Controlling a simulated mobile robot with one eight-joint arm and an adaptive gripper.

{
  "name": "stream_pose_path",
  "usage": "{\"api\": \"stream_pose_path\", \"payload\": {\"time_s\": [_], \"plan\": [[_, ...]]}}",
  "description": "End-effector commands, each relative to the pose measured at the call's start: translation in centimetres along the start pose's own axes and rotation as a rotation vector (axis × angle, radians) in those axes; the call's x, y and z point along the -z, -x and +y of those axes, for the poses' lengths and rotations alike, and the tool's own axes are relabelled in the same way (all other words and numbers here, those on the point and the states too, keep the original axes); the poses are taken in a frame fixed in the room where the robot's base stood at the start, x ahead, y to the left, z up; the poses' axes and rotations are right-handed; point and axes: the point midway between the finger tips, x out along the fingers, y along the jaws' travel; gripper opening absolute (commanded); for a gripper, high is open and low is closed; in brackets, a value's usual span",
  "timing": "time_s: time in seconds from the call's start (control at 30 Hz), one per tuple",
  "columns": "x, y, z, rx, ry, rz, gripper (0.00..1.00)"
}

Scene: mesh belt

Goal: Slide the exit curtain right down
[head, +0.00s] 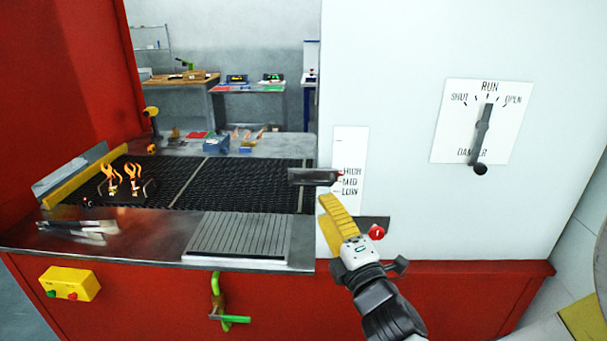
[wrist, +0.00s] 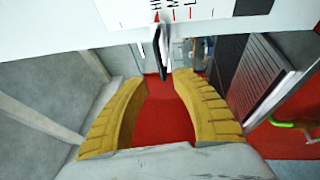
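A white scale plate (head: 350,150) marked HIGH, MID and LOW is on the white panel; it also shows at the top of the wrist view (wrist: 205,12). A dark grey bar-shaped handle (head: 315,177), which looks like the exit curtain's slide, sticks out to the left of the scale. Its small red pointer is beside HIGH. The curtain sheet itself cannot be made out. My gripper (head: 335,213) is just below and right of the handle, yellow fingers pointing up. In the wrist view my gripper (wrist: 160,85) is open and empty, with the handle (wrist: 162,48) beyond the fingertips, between them.
A black mesh belt (head: 240,180) runs left of the panel, with a grooved metal plate (head: 240,236) in front. A dark bracket with a red knob (head: 377,233) is right beside my gripper. A damper lever (head: 483,130) is farther right. A green handle (head: 217,295) hangs below the counter.

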Motion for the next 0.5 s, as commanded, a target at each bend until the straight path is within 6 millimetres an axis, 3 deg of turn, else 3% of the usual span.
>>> {"api": "stream_pose_path", "payload": {"time_s": [0.3,0.5], "plan": [[0.0,-6.3,-0.1,0.002,-0.004,-0.001,0.32],[-0.1,-8.7,-0.1,0.002,-0.004,-0.002,0.32]]}}
